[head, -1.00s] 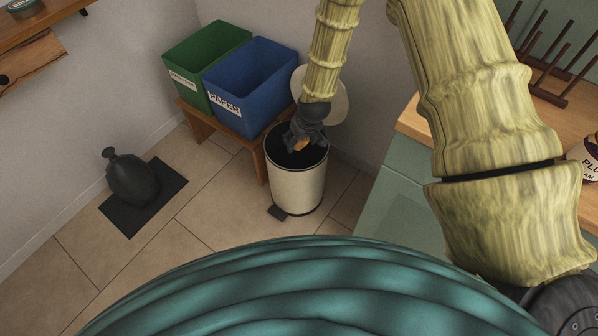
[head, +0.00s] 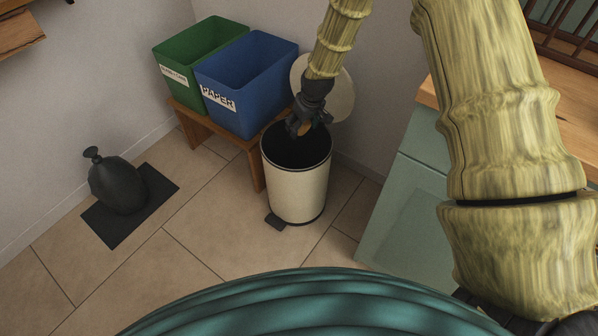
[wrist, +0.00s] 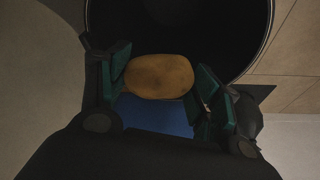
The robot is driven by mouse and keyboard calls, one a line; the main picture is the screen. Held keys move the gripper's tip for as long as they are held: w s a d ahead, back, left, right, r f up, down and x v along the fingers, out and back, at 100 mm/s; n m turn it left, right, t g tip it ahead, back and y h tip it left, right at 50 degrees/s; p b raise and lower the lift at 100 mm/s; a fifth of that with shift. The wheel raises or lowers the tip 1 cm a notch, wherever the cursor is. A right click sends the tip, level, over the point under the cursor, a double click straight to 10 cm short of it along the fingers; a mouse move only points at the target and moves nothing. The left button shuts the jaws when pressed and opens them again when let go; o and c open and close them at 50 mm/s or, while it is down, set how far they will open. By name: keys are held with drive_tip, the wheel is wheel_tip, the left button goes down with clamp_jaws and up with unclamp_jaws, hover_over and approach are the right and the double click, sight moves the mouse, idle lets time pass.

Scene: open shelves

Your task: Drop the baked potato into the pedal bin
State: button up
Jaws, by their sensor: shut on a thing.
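The baked potato (wrist: 159,77) is brown and oval. In the wrist view it sits between the two finger pads of my gripper (wrist: 160,85), which is shut on it. In the head view my gripper (head: 303,126) points down over the open mouth of the pedal bin, and a small part of the potato (head: 304,129) shows at the fingers. The pedal bin (head: 297,185) is cream with a dark inside, its round lid (head: 340,98) raised at the back. The bin's dark opening (wrist: 215,25) lies beyond the potato in the wrist view.
A green bin (head: 175,75) and a blue bin marked PAPER (head: 225,110) stand on a wooden bench (head: 190,125) left of the pedal bin. A green cabinet (head: 400,215) stands right. Floor between is clear.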

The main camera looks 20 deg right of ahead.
drive_tip(key=shift+f, duration=0.2)
wheel_tip(320, 180, down, 6)
drive_tip(key=b, duration=0.5)
drive_tip(key=shift+r, duration=0.2)
drive_tip(key=o, duration=1.3)
drive_tip(key=shift+r, duration=0.1)
drive_tip(key=v, duration=1.1)
drive_tip(key=shift+r, duration=0.4)
drive_tip(key=shift+s+r, duration=0.1)
drive_tip(key=shift+s, duration=0.05)
